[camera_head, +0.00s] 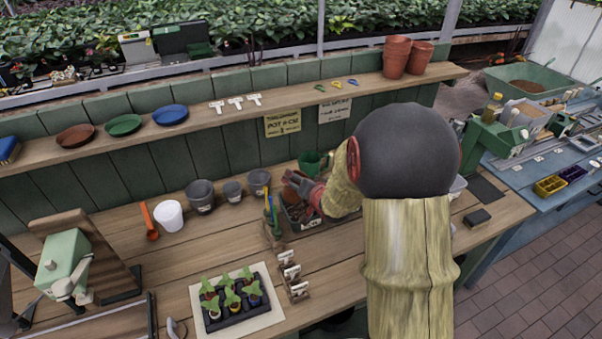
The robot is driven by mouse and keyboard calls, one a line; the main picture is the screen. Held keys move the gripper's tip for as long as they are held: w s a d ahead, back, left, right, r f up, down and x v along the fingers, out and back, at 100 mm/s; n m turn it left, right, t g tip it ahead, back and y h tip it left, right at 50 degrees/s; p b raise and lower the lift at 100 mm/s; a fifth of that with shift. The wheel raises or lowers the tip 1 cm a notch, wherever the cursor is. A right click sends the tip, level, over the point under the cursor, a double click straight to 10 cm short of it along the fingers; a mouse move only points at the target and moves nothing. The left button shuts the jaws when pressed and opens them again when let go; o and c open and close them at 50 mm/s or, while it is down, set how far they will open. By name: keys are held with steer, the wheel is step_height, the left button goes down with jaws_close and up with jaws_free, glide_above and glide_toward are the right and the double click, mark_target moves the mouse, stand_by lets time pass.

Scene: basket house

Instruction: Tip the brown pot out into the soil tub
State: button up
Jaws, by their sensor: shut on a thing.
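My gripper (307,190) reaches down and left from my large arm, which covers the right middle of the bench. It is shut on a small brown thing, which I take to be the brown pot (291,178); it looks tilted and is partly hidden by the fingers. The soil tub (304,225), a dark box with a white label on its front, stands on the bench below the gripper. Its right side is hidden behind my arm. I cannot see whether soil is falling from the pot.
A green pot (309,162) stands behind the tub. Upright tools in a holder (272,230) are close on its left. Grey pots (200,196) and a white pot (169,215) stand further left. A seedling tray (235,301) is in front. The shelf (290,98) runs behind.

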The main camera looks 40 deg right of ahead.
steer(key=f+m+y+p, duration=0.1)
steer(key=m+p, duration=0.1)
steer(key=p, duration=0.2)
steer(key=shift+a+f+t+y, duration=0.1)
steer(key=shift+f+t+y, duration=0.05)
steer(key=shift+t+y, duration=0.2)
steer(key=shift+f+m+y+p, duration=0.35)
steer(key=shift+f+m+y, duration=0.25)
steer(key=shift+f+y, duration=0.1)
steer(key=p, duration=0.1)
steer(key=m+t+y+p, duration=0.1)
steer(key=p, duration=0.1)
steer(key=shift+a+r+m, duration=0.15)
steer(key=shift+r+m, duration=0.15)
steer(key=shift+m+y+p, duration=0.55)
steer(key=shift+m+p, duration=0.05)
steer(key=shift+p, duration=0.6)
steer(key=shift+r+m+t+y+p, duration=0.1)
steer(key=shift+m+t+y+p, duration=0.5)
steer(key=shift+m+t+p, duration=0.4)
steer(key=shift+r+m+t+y, duration=0.15)
steer(key=shift+m+t+y, duration=0.15)
steer(key=shift+m, duration=0.7)
